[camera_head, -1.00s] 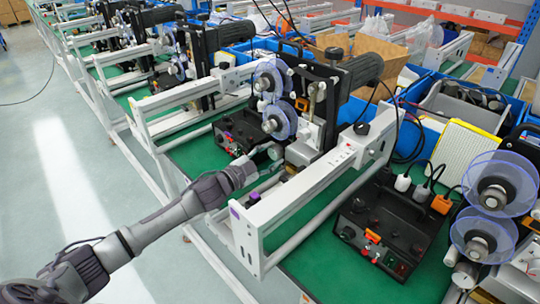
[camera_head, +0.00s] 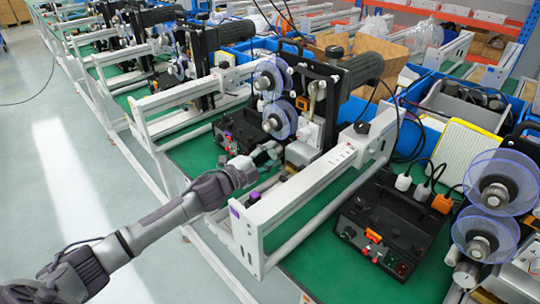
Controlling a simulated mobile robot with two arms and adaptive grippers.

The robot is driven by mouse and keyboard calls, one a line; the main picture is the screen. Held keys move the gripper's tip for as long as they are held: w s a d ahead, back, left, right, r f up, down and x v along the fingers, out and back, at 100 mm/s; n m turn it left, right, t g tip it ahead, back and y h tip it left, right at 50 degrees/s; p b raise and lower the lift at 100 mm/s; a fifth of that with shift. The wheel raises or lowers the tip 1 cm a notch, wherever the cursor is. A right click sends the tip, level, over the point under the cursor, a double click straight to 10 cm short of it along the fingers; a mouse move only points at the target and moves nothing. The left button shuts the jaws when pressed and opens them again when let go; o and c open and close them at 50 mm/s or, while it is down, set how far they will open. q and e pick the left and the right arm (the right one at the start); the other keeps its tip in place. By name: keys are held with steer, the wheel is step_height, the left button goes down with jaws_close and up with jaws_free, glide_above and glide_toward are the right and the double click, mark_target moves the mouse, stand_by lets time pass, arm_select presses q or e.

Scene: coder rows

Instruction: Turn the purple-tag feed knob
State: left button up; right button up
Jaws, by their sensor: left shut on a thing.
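My left gripper (camera_head: 270,153) reaches in from the lower left to the label machine in the middle of the view. Its fingers are shut on a small feed knob below the lower clear purple-blue disc (camera_head: 279,120). The fingers largely hide the knob. A purple tag (camera_head: 234,212) shows on the near end of the white rail (camera_head: 300,195), with a purple knob (camera_head: 254,197) beside it. My right gripper is not in view.
A black control box (camera_head: 240,130) stands left of the gripper, and another (camera_head: 385,228) stands to the right on the green table top (camera_head: 325,262). The white rail lies close to my left wrist. Open floor (camera_head: 70,180) is at the left.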

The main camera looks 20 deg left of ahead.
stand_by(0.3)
arm_select(q)
steer(key=o, duration=1.1)
steer(key=v, duration=1.2)
